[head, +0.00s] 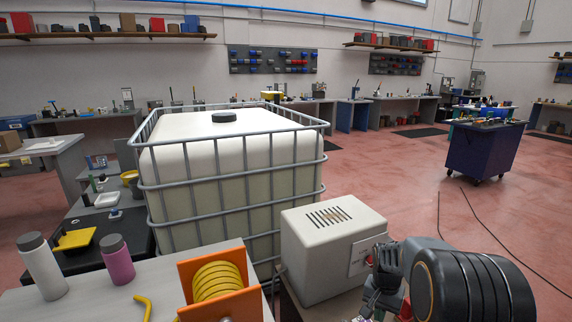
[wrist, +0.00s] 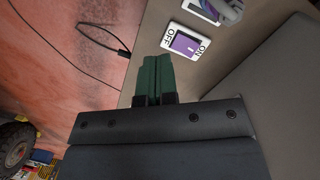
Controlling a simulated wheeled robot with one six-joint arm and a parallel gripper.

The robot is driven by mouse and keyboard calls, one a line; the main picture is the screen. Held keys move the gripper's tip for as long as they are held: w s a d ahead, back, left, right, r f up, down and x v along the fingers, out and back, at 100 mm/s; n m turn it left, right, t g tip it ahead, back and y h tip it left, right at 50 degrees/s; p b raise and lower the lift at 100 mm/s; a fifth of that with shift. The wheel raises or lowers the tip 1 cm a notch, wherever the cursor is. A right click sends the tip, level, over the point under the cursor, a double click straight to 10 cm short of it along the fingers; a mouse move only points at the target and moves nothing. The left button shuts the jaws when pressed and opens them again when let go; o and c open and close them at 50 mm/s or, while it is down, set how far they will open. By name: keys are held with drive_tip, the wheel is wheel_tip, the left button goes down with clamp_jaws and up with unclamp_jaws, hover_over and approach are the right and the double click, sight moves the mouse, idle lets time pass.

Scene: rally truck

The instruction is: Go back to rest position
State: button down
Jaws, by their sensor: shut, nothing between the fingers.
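My gripper (wrist: 153,68) shows in the wrist view with its two green fingers pressed together and nothing between them. Its fingertips are below and left of a white ON/OFF switch panel (wrist: 186,43) with a purple part. The fingers look apart from the panel. In the head view, dark parts that look like my arm fill the lower right, in front of a pale box (head: 325,240) with vents on top. The fingertips cannot be made out there.
A caged white tank (head: 230,150) stands left of the pale box. A grey bottle (head: 42,268), a purple bottle (head: 117,262) and an orange holder with a yellow coil (head: 218,282) are at lower left. A blue cart (head: 484,150) stands at right, with open red floor around it.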

drive_tip(key=s+a+r+n+t+p, duration=0.2)
drive_tip(key=s+a+r+n+p, duration=0.1)
drive_tip(key=s+a+r, duration=0.2)
drive_tip(key=s+a+r+n+t+p, duration=0.2)
drive_tip(key=s+a+r+n+p, duration=0.1)
drive_tip(key=s+r, duration=0.7)
wheel_tip(320, 180, up, 4)
drive_tip(key=shift+a+r+n+t, duration=0.25)
drive_tip(key=shift+a+n+t, duration=0.25)
drive_tip(key=shift+a, duration=0.4)
